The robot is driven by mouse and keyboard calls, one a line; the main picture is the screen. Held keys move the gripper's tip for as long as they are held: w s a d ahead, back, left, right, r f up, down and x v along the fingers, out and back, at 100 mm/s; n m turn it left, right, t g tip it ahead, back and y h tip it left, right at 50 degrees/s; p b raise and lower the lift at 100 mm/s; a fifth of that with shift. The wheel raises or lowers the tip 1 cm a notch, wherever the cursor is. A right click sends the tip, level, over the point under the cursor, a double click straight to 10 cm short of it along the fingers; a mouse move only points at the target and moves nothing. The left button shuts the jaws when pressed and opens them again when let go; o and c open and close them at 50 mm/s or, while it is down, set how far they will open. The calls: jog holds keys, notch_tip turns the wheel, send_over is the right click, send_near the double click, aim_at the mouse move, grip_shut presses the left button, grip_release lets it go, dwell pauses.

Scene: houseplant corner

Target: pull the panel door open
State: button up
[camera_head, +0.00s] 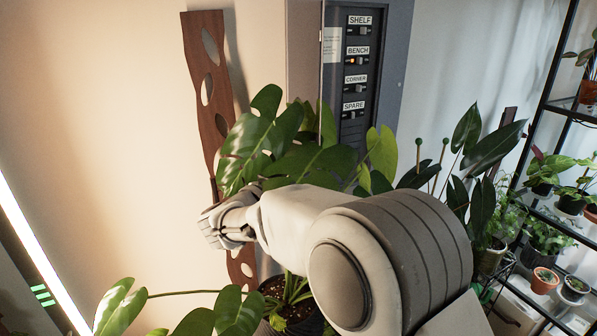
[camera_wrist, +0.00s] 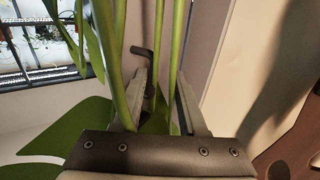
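The panel (camera_head: 359,85) is a tall grey box on the wall at top centre, with a dark face of labelled switches in view. A beige door-like strip (camera_head: 304,50) stands along its left side; I cannot tell exactly how far it is open. Leaves hide the panel's lower part. In the wrist view my gripper (camera_wrist: 161,75) has its two fingers apart, with green stems (camera_wrist: 158,50) passing in front of and between them. A dark bent bar, possibly a handle (camera_wrist: 143,52), shows near the left fingertip; contact is unclear. A beige surface (camera_wrist: 208,45) rises at the right.
A large-leaved plant (camera_head: 262,140) crowds the space before the panel, close to my arm. A brown wooden plank (camera_head: 207,95) with oval holes leans on the wall at left. A black plant shelf (camera_head: 557,115) stands at right.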

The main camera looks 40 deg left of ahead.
jog(key=shift+s, duration=0.1)
jog(key=s+d+b, duration=0.1)
jog(key=s+b, duration=0.1)
jog(key=s, duration=1.5)
jog(key=shift+s+d, duration=0.15)
jog(key=shift+d, duration=0.05)
jog(key=w+d+r+n+g+y, duration=0.1)
jog(key=w+d+r+n+y, duration=0.1)
jog(key=w+d+r+y, duration=0.45)
jog(key=w+d+r+n+g+y, duration=0.1)
jog(key=w+d+r, duration=0.4)
jog(key=w, duration=0.5)
jog(key=s+d+f+g+h, duration=0.1)
jog(key=s+d+f+g, duration=0.15)
jog(key=d, duration=0.65)
jog(key=s+d+f+g+h, duration=0.1)
jog(key=d+f+g+h, duration=0.15)
jog(key=d, duration=0.65)
jog(key=s+d+f+g+h, duration=0.1)
jog(key=d+f, duration=0.2)
jog(key=d, duration=0.6)
jog(key=s+d+f+m+g+h, duration=0.2)
jog(key=s+d+f, duration=0.2)
jog(key=s+d, duration=0.2)
jog(key=s+d+f+m+g+h, duration=0.1)
jog(key=s+d+f+g+h, duration=0.1)
jog(key=s+d+f, duration=0.2)
jog(key=s+d, duration=0.3)
jog(key=d, duration=0.2)
jog(key=shift+m, duration=0.4)
